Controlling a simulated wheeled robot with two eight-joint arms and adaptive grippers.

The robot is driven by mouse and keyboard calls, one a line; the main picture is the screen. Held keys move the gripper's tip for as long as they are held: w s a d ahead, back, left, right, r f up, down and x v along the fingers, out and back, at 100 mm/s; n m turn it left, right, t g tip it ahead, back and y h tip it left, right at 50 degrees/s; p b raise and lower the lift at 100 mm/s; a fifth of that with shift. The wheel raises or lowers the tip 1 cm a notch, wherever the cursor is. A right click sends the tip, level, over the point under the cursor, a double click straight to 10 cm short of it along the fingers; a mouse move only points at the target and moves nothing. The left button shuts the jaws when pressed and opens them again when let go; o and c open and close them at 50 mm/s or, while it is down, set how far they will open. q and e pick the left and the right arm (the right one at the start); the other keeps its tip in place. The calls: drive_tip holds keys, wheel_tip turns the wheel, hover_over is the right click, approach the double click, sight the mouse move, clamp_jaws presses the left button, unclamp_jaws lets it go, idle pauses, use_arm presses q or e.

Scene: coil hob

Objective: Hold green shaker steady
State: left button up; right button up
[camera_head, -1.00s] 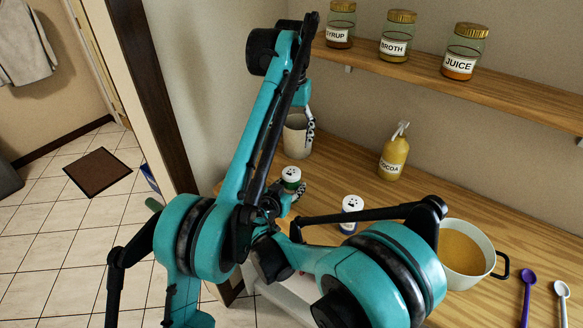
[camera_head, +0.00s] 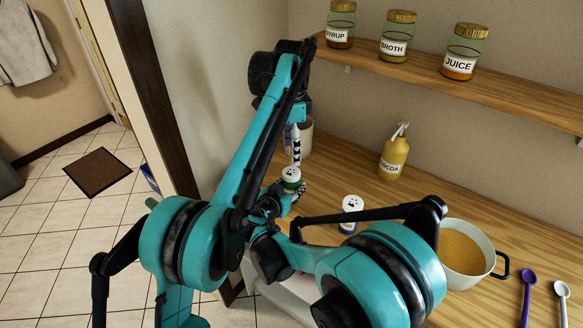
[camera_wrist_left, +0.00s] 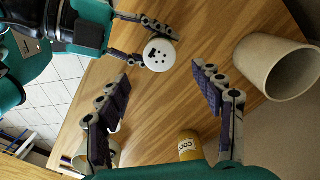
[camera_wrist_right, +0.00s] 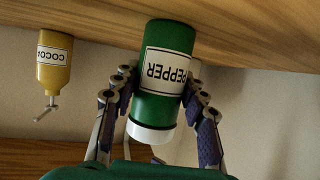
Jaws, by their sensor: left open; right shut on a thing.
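The green shaker (camera_head: 291,178), with a white holed cap, stands upright on the wooden counter. Its PEPPER label shows in the right wrist view (camera_wrist_right: 165,75). My right gripper (camera_wrist_right: 160,85) is shut on it, with fingers on both sides of its body. In the left wrist view its white cap (camera_wrist_left: 159,56) shows just beyond the fingertips of my left gripper (camera_wrist_left: 161,76). My left gripper is open and empty, above and close to the shaker. In the head view only part of it (camera_head: 296,148) shows, just behind the cap.
A pale cup (camera_head: 305,132) stands behind my left gripper. A second white-capped shaker (camera_head: 352,207), a yellow COCOA pump bottle (camera_head: 393,160) and a pot of orange-yellow contents (camera_head: 488,268) stand to the right. Two spoons lie far right. A shelf (camera_head: 480,82) with jars runs above.

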sight(291, 171)
use_arm(q)
wheel_tip(291, 171, down, 7)
drive_tip(key=shift+f, duration=0.15)
drive_tip(key=c, duration=1.2)
